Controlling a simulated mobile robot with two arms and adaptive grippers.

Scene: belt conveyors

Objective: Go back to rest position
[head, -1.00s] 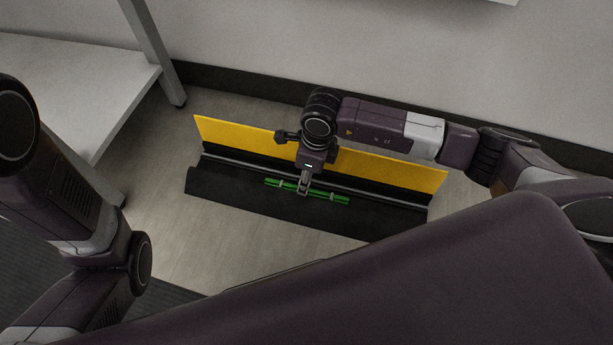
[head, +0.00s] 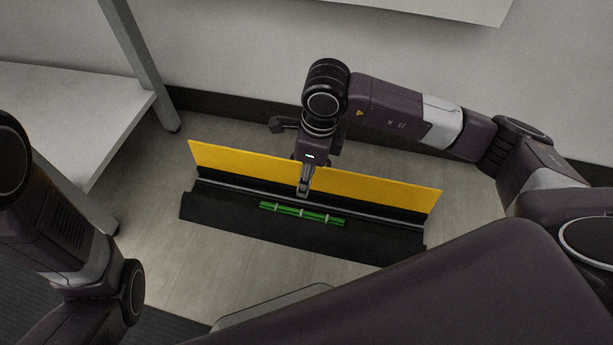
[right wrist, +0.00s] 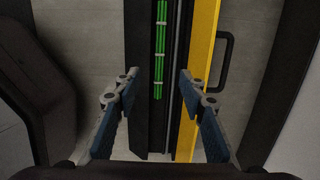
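A green bundle of thin rods with light bands (head: 302,214) lies in a long black tray (head: 212,209) with a yellow back panel (head: 395,190). My right gripper (head: 303,192) hangs just above and behind the bundle, apart from it. In the right wrist view, the right gripper (right wrist: 158,80) has its two fingers spread with nothing between them. The green bundle (right wrist: 160,50) lies beyond the fingertips, beside the yellow panel (right wrist: 203,50). My left arm shows at the left of the head view, but its gripper is out of view.
A light table (head: 70,115) with a grey leg stands at the left. A wall (head: 400,55) with a dark base strip runs behind the tray. A dark handle (right wrist: 224,62) sticks out from the yellow panel. Bare floor (head: 165,250) surrounds the tray.

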